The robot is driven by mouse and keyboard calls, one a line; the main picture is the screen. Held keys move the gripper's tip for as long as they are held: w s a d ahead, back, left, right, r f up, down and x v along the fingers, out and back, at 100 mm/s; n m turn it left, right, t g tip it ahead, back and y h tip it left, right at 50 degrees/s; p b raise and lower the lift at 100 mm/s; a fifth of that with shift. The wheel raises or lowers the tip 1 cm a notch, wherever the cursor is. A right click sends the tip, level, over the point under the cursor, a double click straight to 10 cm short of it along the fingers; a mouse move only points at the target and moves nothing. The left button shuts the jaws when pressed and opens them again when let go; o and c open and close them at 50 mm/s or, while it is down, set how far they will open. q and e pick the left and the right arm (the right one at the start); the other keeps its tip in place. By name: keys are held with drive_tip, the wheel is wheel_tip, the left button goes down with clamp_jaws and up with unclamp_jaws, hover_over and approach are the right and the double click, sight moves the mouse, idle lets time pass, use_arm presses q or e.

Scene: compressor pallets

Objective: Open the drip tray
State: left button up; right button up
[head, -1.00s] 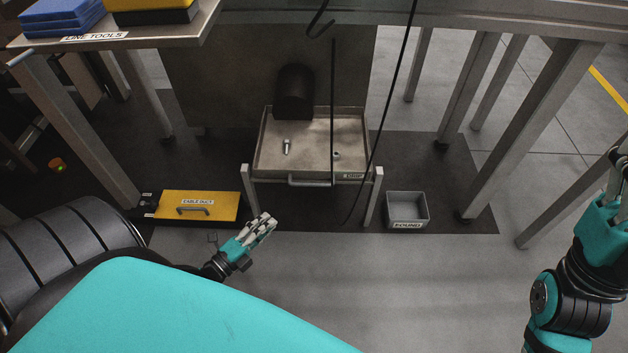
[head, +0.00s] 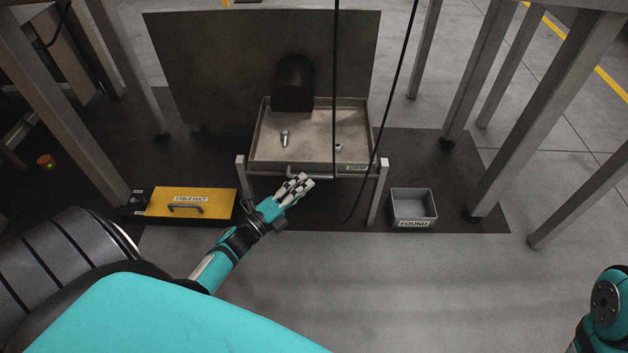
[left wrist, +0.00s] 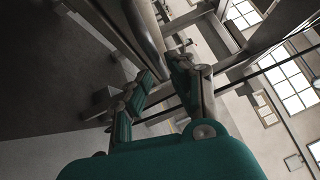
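The drip tray (head: 310,152), a shallow metal tray labelled DRIP, sits in a low stand in the middle of the head view. Its bar handle (head: 330,176) runs along the front edge; the left end is partly covered by my fingers. My left gripper (head: 301,182) is at the left end of the handle. In the left wrist view its fingers (left wrist: 163,70) are apart, with a rounded metal bar (left wrist: 146,32) just beyond them. I cannot tell whether they touch it. My right gripper is outside the head view.
A bolt (head: 285,138) and a small nut (head: 338,147) lie in the tray, before a black cylinder (head: 293,84). A yellow CABLE DUCT cover (head: 190,203) is left, a grey FOUND bin (head: 413,222) right. Dark cables (head: 396,90) hang in front. Table legs (head: 550,115) flank the stand.

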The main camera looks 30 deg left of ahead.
sight(314, 176)
use_arm(q)
drive_tip(key=shift+b+x, duration=0.5)
drive_tip(key=shift+x, duration=1.65)
drive_tip(key=shift+c, duration=0.3)
clamp_jaws()
drive_tip(key=shift+f, duration=0.1)
